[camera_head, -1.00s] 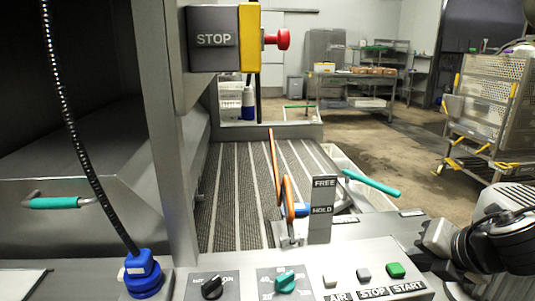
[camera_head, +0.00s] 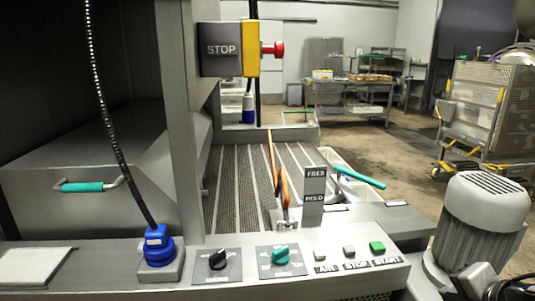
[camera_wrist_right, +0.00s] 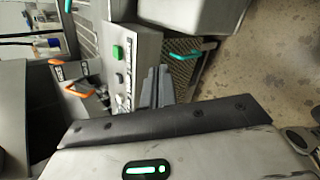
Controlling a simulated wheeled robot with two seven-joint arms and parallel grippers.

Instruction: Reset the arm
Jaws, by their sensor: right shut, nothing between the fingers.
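My right gripper (camera_head: 470,281) is at the bottom right corner of the head view, low beside the control panel (camera_head: 215,285) and partly cut off by the frame. In the right wrist view its grey fingers (camera_wrist_right: 156,88) are together with nothing between them. They point towards the panel edge near the green START button (camera_wrist_right: 117,52). My left gripper is not in view.
A grey finned motor (camera_head: 485,205) stands right of the panel, close to my right arm. A FREE/HOLD lever with an orange handle (camera_head: 284,190) and a slatted conveyor (camera_head: 235,170) are behind the panel. A perforated cart (camera_head: 490,105) stands at right; floor between is clear.

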